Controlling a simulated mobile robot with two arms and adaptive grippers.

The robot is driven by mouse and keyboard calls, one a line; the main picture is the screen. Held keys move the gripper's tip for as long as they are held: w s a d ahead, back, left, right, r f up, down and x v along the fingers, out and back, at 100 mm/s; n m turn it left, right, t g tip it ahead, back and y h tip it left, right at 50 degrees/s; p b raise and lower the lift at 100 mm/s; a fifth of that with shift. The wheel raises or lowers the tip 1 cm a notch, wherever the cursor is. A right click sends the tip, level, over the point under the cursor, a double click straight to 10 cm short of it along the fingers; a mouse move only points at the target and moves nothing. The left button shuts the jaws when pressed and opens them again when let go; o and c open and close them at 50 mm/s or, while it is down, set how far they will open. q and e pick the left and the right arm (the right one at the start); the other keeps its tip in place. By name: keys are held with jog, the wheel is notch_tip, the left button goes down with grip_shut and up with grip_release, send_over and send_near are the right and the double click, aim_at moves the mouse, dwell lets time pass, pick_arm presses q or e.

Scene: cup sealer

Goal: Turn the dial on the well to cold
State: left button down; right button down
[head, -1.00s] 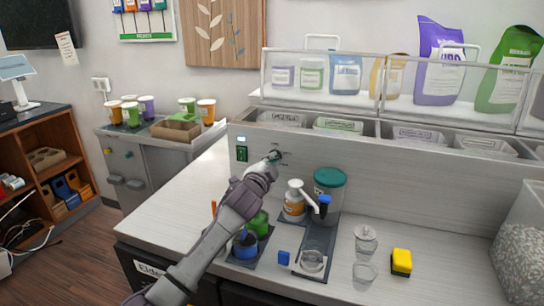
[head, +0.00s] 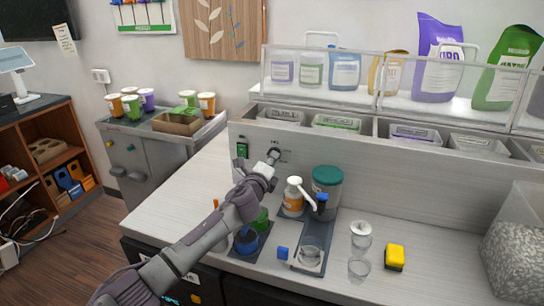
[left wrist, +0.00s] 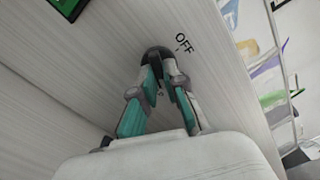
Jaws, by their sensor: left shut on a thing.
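The dial (left wrist: 157,55) is a dark round knob on the pale front panel of the well (head: 340,163). The word OFF is printed beside it in the left wrist view. My left gripper (left wrist: 161,77) has its teal-and-grey fingers shut on the dial, and the fingertips hide part of it. In the head view my left gripper (head: 272,159) reaches the panel from the lower left, and the dial is mostly hidden behind it. I cannot read a cold mark. My right gripper is not in view.
A green switch (head: 242,149) is on the panel left of the dial. An orange-and-white pump bottle (head: 293,200) and a green-lidded container (head: 327,185) stand to the right. Cups and a yellow sponge (head: 395,257) are on the counter. The counter's left part is clear.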

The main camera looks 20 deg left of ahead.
pick_arm(q)
jog(key=shift+f+m+p, duration=0.15)
jog(key=shift+m+p, duration=0.8)
jog(key=shift+m, duration=1.85)
jog(key=c, duration=1.2)
grip_release()
jog(key=s, duration=1.2)
jog(key=shift+a, duration=0.3)
